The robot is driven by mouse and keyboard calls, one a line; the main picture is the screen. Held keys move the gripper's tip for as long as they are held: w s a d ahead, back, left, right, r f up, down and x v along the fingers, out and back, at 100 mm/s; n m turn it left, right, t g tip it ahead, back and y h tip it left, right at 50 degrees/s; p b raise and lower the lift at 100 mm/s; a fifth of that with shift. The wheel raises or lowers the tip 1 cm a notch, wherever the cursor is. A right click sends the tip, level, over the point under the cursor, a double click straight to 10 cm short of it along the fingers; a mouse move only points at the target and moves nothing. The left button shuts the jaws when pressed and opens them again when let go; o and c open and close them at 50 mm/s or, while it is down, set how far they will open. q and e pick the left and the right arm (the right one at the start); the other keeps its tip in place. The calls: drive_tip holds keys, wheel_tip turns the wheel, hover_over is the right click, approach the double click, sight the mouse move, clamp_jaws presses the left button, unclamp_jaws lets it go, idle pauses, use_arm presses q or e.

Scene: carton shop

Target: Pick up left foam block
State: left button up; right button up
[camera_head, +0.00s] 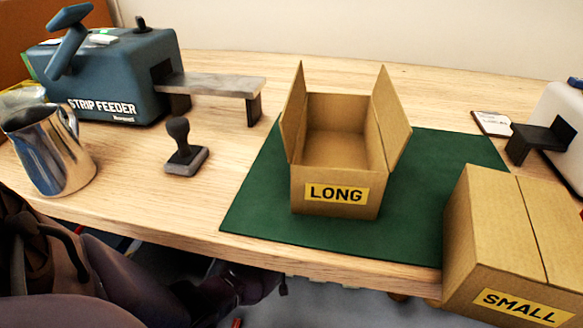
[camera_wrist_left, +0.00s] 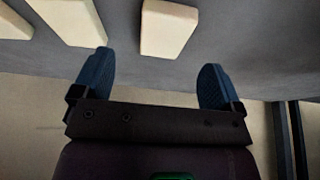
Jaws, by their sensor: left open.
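Cream foam blocks lie on a grey surface at the top of the left wrist view: one at the left edge (camera_wrist_left: 10,22), a longer one (camera_wrist_left: 70,17) beside it, and one near the middle (camera_wrist_left: 168,28). The frame's edge cuts them, and I cannot tell which is the left foam block. My left gripper (camera_wrist_left: 155,64) is open and empty, its fingers apart below the middle block. None of the foam blocks shows in the head view. My left arm shows at the lower left there, below the table edge. My right gripper is out of view.
An open empty carton marked LONG (camera_head: 337,194) stands on a green mat (camera_head: 262,205). A closed carton marked SMALL (camera_head: 500,235) is at the right. A strip feeder (camera_head: 110,75), metal jug (camera_head: 52,150) and stamp (camera_head: 185,158) stand at the left.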

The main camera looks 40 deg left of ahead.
use_arm(q)
drive_tip(key=shift+w+a+f, duration=0.2)
drive_tip(key=shift+f, duration=0.4)
drive_tip(key=b+x, duration=0.3)
drive_tip(key=shift+s+a+f, duration=0.15)
drive_tip(key=shift+a+f, duration=0.2)
drive_tip(key=shift+f, duration=0.05)
drive_tip(key=shift+w+a+f+b, duration=0.15)
drive_tip(key=shift+w+f+b, duration=0.3)
drive_tip(key=shift+b, duration=0.15)
drive_tip(key=shift+r, duration=0.1)
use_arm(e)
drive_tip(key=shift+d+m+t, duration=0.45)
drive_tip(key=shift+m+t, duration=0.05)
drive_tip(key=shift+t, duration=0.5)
use_arm(q)
drive_tip(key=shift+w, duration=0.1)
drive_tip(key=c, duration=1)
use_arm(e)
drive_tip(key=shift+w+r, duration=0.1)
